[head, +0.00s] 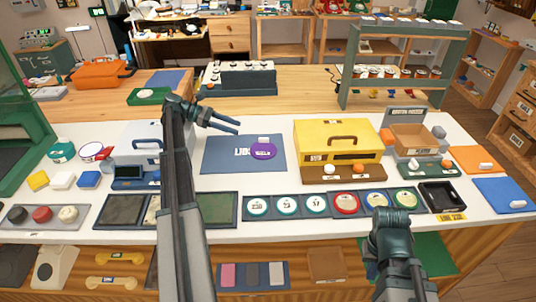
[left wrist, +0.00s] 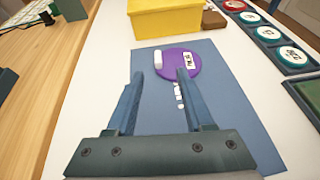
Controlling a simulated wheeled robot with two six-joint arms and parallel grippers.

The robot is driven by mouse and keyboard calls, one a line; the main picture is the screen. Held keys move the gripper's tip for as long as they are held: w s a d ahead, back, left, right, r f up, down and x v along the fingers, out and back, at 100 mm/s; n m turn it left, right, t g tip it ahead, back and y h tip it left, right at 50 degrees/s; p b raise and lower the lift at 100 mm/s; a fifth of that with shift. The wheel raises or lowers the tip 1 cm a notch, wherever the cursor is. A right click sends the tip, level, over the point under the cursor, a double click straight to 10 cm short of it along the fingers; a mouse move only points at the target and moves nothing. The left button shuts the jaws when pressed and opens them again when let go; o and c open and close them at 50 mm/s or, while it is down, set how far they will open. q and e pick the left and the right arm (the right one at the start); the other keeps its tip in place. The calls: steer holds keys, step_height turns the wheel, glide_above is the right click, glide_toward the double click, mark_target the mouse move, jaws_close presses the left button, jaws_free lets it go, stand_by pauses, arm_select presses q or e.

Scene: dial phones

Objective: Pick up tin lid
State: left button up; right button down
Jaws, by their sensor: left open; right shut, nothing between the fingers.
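A round purple lid (head: 263,151) with a white label and a small white block on it lies flat on a blue mat (head: 222,160) in the head view. In the left wrist view the purple lid (left wrist: 184,66) shows just beyond the fingertips. My left gripper (head: 236,127) is open and empty, above and to the left of the lid, fingers pointing toward it. In the left wrist view the left gripper (left wrist: 158,76) has its right finger overlapping the lid's near edge. My right gripper (head: 392,213) is shut and empty near the table's front right.
A yellow box (head: 337,138) stands right of the mat. A row of round coloured dials (head: 317,203) lies along the front. A dark tray (head: 440,196) is at the right. A grey shelf (head: 402,70) stands behind. The white tabletop between mat and dials is clear.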

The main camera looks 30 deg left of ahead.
mark_target(263, 138)
arm_select(q)
steer(key=b+x, duration=0.2)
steer(key=x, duration=0.4)
steer(key=shift+s+f, duration=0.1)
steer(key=shift+w+d+b, duration=0.25)
steer(key=shift+d+b, duration=0.05)
steer(key=b+x, duration=0.1)
steer(key=x, duration=0.1)
steer(key=b+x, duration=0.1)
steer(key=x, duration=0.2)
steer(key=shift+w+a+f, duration=0.1)
steer(key=shift+a+f, duration=0.15)
steer(key=shift+f, duration=0.1)
steer(key=shift+w+d+b, duration=0.1)
steer(key=shift+d+b, duration=0.05)
steer(key=shift+b, duration=0.15)
jaws_close()
